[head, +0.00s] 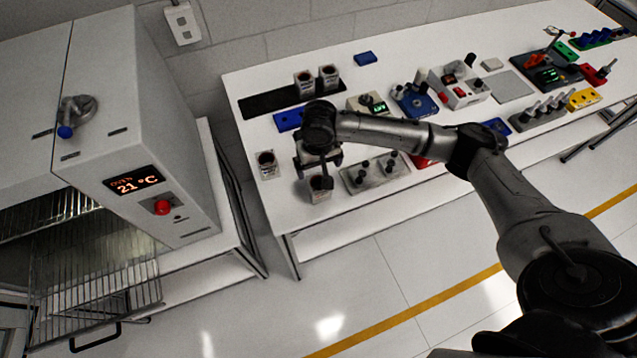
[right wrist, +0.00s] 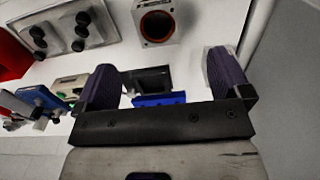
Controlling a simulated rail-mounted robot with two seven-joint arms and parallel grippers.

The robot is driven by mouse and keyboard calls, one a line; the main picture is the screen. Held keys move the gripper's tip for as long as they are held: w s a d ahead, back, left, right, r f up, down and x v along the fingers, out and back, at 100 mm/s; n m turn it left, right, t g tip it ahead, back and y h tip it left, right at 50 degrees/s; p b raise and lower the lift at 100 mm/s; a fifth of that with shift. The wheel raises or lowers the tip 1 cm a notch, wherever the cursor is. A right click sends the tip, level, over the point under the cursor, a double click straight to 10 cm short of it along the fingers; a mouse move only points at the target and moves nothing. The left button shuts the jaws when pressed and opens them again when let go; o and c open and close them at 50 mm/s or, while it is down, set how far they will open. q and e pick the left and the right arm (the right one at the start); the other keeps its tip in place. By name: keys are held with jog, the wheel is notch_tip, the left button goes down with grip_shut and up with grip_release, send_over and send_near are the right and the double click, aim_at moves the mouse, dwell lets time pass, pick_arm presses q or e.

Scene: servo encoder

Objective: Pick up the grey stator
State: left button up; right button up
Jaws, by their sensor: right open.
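A grey stator (head: 320,194), a small square block with a dark round bore and reddish-brown winding, stands near the table's front left edge. It also shows at the top of the right wrist view (right wrist: 157,38), beyond the fingertips. My right gripper (head: 319,168) hangs close by this stator, pointing down, its fingers apart. In the right wrist view the gripper (right wrist: 163,80) has its two purple-padded fingers spread, with no stator between them. Similar grey blocks stand at the left edge (head: 267,170) and on a black mat (head: 262,103). My left gripper is not in view.
A grey plate with black knobs (head: 363,182) lies right of the near stator. A blue block (head: 288,120) lies behind the gripper. Various coloured devices fill the table's right side. An oven (head: 160,175) reading 21 °C stands left, with a rack extending outward.

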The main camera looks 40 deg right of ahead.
aim_at(318, 185)
jog(key=f, duration=1.3)
jog(key=shift+w+d+b, duration=0.25)
jog(key=shift+d+b, duration=0.05)
jog(key=shift+b, duration=0.1)
jog(key=shift+c, duration=0.4)
jog(key=c, duration=1.3)
jog(key=shift+r, duration=0.1)
